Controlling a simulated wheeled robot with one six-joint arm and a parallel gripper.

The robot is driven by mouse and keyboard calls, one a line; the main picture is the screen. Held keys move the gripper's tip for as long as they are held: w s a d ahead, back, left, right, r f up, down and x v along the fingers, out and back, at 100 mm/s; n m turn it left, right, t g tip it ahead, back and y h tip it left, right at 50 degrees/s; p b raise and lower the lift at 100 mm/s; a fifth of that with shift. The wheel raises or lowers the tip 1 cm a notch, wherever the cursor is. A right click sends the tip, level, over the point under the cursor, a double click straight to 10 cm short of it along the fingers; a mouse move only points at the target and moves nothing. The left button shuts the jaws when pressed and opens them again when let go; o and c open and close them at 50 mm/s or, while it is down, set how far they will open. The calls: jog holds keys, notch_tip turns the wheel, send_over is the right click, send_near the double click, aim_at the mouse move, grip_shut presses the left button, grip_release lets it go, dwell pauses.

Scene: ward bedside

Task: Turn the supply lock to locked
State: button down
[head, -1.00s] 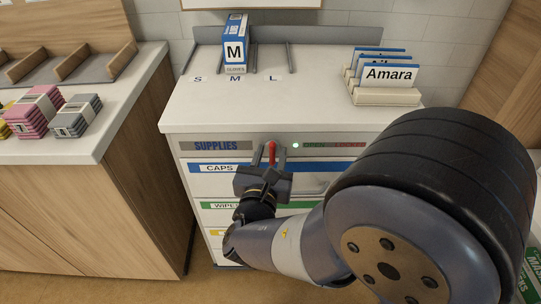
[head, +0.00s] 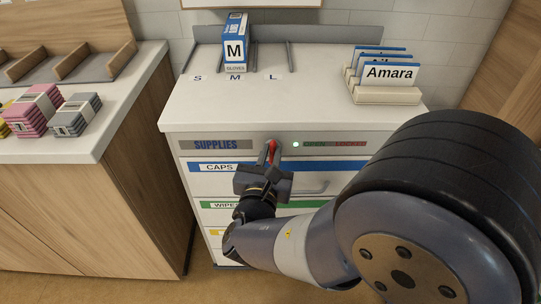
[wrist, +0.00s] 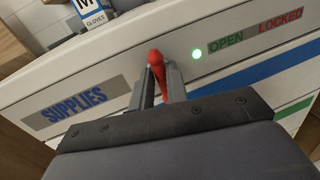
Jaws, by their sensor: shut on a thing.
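The supply lock's red lever (head: 272,148) is on the top front strip of the white supply cabinet, between the SUPPLIES label (head: 216,145) and the OPEN and LOCKED words. Its top leans slightly right in the head view. My gripper (head: 272,153) is shut on the lever, one finger on each side. The wrist view shows the lever's rounded red top (wrist: 155,58) above the fingers (wrist: 160,82); its base is hidden. A small indicator light (wrist: 196,54) glows pale green beside green OPEN (wrist: 226,40); red LOCKED (wrist: 281,21) is further right.
Labelled drawers sit below the strip, with the CAPS drawer (head: 225,169) uppermost. A glove box (head: 236,43) and name cards (head: 390,74) in a holder stand on the cabinet top. A wooden counter (head: 125,130) with pink and grey packs is at left.

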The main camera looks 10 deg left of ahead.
jog(key=m+b, duration=0.4)
jog(key=shift+d+f+g, duration=0.15)
jog(key=shift+d+g, duration=0.05)
jog(key=shift+g, duration=0.2)
jog(key=m+y+b, duration=0.1)
jog(key=m+b, duration=0.2)
jog(key=b, duration=0.2)
jog(key=m+g+y+b, duration=0.1)
jog(key=m+b, duration=0.3)
jog(key=b, duration=0.1)
jog(key=m+y+b, duration=0.1)
jog(key=m+b, duration=0.3)
jog(key=shift+w+d+g+b, duration=0.1)
jog(key=shift+d+g+b, duration=0.2)
jog(key=shift+d+b, duration=0.1)
jog(key=c, duration=1.4)
grip_release()
